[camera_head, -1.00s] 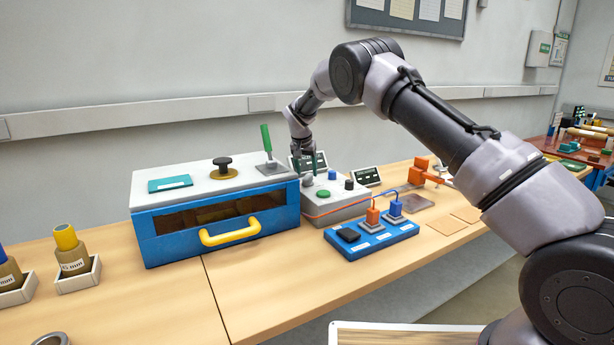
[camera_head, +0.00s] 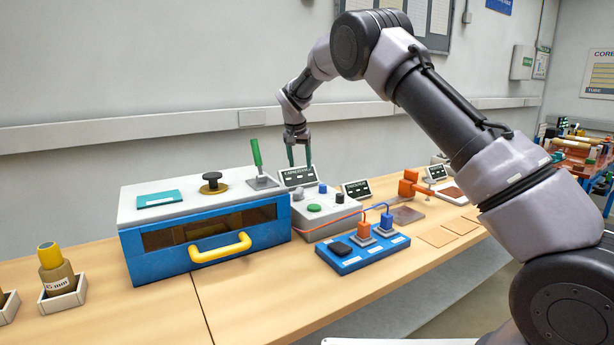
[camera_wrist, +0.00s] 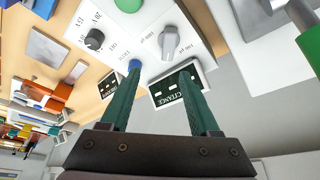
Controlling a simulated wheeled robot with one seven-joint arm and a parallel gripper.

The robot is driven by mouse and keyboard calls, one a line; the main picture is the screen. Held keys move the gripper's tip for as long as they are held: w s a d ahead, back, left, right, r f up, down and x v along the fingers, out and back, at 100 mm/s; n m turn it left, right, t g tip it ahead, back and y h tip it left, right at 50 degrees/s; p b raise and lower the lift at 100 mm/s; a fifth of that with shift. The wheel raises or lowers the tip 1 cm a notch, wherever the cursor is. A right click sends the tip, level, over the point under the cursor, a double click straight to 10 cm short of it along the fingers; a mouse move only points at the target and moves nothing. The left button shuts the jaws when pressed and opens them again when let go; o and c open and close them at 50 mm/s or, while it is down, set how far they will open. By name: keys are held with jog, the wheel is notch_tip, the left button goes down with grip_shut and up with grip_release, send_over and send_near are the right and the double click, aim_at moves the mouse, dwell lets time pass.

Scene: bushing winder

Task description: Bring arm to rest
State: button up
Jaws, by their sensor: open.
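My gripper (camera_head: 298,152) hangs from my arm with its fingers pointing down, above the back of the control box (camera_head: 325,212). In the wrist view the two green fingers (camera_wrist: 164,100) are spread apart with nothing between them. A small dark display (camera_wrist: 178,86) shows between and beyond them. In the head view the fingers stand in front of the wall, close to the display behind the box.
A blue and grey cabinet (camera_head: 150,262) with a yellow handle (camera_head: 220,248) and a raised green lever (camera_head: 257,155) stands left of the box. A blue tray (camera_head: 352,258) with plugs lies in front. An orange fixture (camera_head: 410,184) stands to the right. The front table strip is mostly clear.

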jog(key=s+d+r+m+y, duration=0.1)
jog(key=s+d+r, duration=0.7)
jog(key=d+r, duration=0.25)
jog(key=s+d+r+y, duration=0.1)
jog(key=s+d+r, duration=0.6)
jog(key=d+r, duration=0.4)
jog(key=s+d+r+t, duration=0.1)
jog(key=s+d, duration=0.3)
jog(key=s, duration=0.4)
jog(key=s+d+r, duration=0.1)
jog(key=s+d, duration=0.3)
jog(key=s, duration=0.3)
jog(key=s+d+f+t, duration=0.1)
jog(key=s+f, duration=0.1)
jog(key=s, duration=0.5)
jog(key=s+d+f, duration=0.2)
jog(key=s, duration=0.5)
jog(key=shift+s+m+t+y, duration=0.2)
jog(key=shift+m+t+y, duration=0.1)
jog(key=shift+m+t, duration=0.1)
